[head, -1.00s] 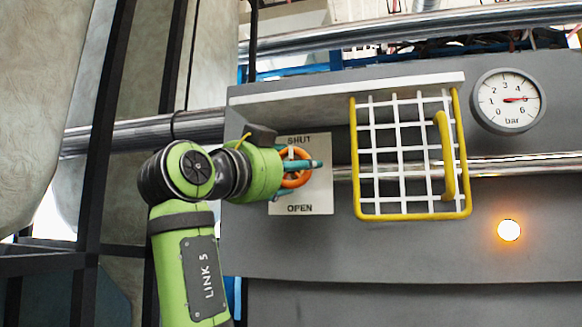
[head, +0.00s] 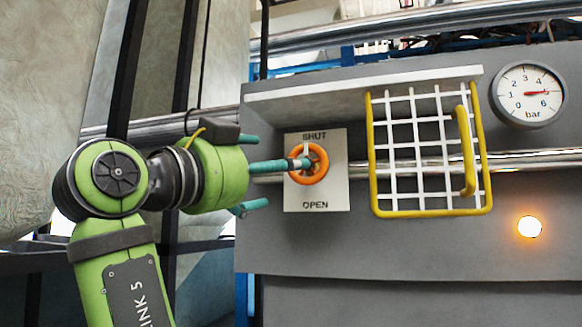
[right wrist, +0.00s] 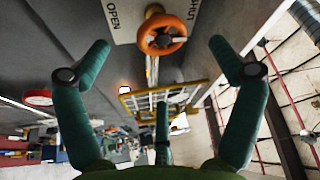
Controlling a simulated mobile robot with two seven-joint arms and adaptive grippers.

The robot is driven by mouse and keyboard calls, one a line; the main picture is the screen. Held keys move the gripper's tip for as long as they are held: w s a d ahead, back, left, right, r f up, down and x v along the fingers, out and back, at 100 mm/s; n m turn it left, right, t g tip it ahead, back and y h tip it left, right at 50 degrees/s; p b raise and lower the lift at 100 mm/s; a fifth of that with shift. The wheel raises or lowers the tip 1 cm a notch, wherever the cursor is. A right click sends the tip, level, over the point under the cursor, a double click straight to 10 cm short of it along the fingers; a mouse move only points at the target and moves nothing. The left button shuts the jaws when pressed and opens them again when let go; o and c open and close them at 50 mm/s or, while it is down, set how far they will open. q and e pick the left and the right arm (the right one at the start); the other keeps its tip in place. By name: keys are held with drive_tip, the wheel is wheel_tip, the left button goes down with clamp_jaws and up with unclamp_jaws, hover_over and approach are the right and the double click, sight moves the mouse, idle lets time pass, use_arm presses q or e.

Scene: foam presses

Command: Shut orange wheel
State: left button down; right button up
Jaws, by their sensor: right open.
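The orange wheel (head: 322,173) is on a pale plate (head: 332,197) marked SHUT above and OPEN below. A pale mark shows at the wheel's top, on the SHUT side. My right gripper (head: 262,172) is left of the wheel, its teal fingers spread and pointing right. Its middle finger overlaps the wheel in the head view; I cannot tell if it touches. In the right wrist view the fingers (right wrist: 162,60) are wide apart with nothing between them, and the wheel (right wrist: 148,42) is ahead at the top. My left gripper is not in view.
A yellow-framed white grid guard (head: 427,209) with a handle is right of the wheel. A pressure gauge (head: 528,94) and a lit orange lamp (head: 529,227) are farther right. A metal ledge (head: 350,88) juts out above the wheel. The panel below is bare.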

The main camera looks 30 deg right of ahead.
drive_tip(key=v, duration=0.2)
drive_tip(key=shift+s+a+f, duration=0.1)
drive_tip(key=shift+s+a, duration=0.05)
drive_tip(key=shift+a, duration=0.1)
